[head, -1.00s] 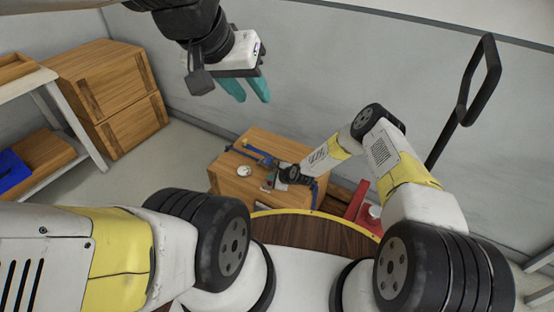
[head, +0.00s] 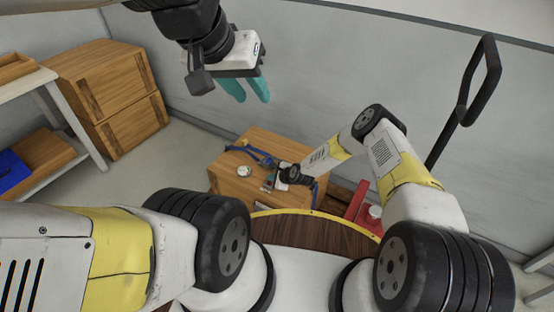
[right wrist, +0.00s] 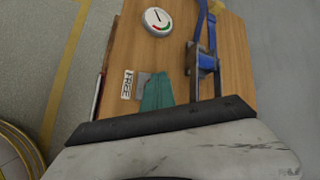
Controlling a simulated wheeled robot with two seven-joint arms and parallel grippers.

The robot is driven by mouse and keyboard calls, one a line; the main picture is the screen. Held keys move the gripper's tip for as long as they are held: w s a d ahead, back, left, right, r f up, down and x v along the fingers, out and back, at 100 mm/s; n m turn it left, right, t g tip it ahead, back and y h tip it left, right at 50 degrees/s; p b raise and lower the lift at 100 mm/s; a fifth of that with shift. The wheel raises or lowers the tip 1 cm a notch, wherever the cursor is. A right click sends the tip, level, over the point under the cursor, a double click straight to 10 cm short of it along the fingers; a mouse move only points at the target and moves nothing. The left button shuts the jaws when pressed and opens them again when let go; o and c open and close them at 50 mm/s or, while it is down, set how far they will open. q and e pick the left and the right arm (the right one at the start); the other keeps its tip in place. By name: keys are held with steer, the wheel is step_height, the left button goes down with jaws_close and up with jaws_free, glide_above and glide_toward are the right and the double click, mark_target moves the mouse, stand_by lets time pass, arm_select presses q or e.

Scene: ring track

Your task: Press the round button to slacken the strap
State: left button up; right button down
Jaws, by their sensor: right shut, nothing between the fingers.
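A round white dial (right wrist: 157,21) with red and green marks lies on the crate top. My right gripper (right wrist: 157,93) is shut and empty, its teal fingertips down at a grey piece (right wrist: 143,80) beside a label reading FREE (right wrist: 128,84). The round button is not visible; the fingers may cover it. My left gripper (head: 246,90) is open and empty, high above the floor.
Stacked wooden crates (head: 105,85) and a white shelf (head: 55,95) with a blue item stand at the left. A red object (head: 360,203) is right of the strapped crate. A black handle (head: 463,110) rises by the wall. The floor left of the crate is clear.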

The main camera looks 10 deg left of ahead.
mark_target(271, 182)
steer(key=shift+r, duration=0.6)
steer(key=shift+r, duration=2.5)
